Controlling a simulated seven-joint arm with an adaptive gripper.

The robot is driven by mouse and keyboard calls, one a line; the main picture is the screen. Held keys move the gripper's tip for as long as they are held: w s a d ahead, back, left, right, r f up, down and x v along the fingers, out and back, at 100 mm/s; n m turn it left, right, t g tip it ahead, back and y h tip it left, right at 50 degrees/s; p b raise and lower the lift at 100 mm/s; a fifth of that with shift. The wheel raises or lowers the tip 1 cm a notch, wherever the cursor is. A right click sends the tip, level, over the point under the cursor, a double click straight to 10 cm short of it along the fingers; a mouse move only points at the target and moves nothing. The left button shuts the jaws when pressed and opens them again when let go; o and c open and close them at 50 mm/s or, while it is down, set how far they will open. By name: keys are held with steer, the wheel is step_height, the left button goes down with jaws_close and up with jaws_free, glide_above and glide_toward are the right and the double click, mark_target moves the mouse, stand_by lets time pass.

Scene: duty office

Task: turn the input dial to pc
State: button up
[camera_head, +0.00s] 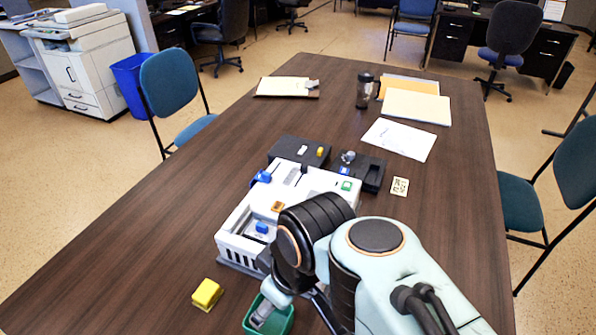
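A dark box (371,174) on the table has a small grey knob (348,157) near its back left corner. It looks like the input dial, but its marks and the pc position are too small to read. My gripper is low at the bottom of the view, near a green container (279,325), well in front of the knob and apart from it. My arm covers most of the gripper, so whether its fingers are open or shut does not show.
A white panel box (240,229) with coloured parts stands between gripper and knob. Another dark box (287,150) sits behind it. The table's left side is clear.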

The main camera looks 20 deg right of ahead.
steer(key=w+d+r+n+t, duration=0.1)
steer(key=w+r+n, duration=0.1)
steer(key=w, duration=0.6)
steer(key=w+d+r+n+t, duration=0.1)
steer(key=w+d+r, duration=0.15)
steer(key=w, duration=0.45)
steer(key=w+d+f, duration=0.2)
steer(key=w+d, duration=0.3)
steer(key=w, duration=0.4)
steer(key=d+f+m, duration=0.1)
steer(key=d+f, duration=0.3)
steer(key=f, duration=0.1)
steer(key=w+d+f, duration=0.1)
steer(key=d+f, duration=0.4)
steer(key=w+d+f+m+g, duration=0.1)
steer(key=d+f, duration=0.3)
steer(key=f, duration=0.1)
steer(key=shift+d+f+m+y, duration=0.3)
steer(key=shift+d+f, duration=0.2)
steer(key=shift+f, duration=0.1)
steer(key=x, duration=0.6)
jaws_close()
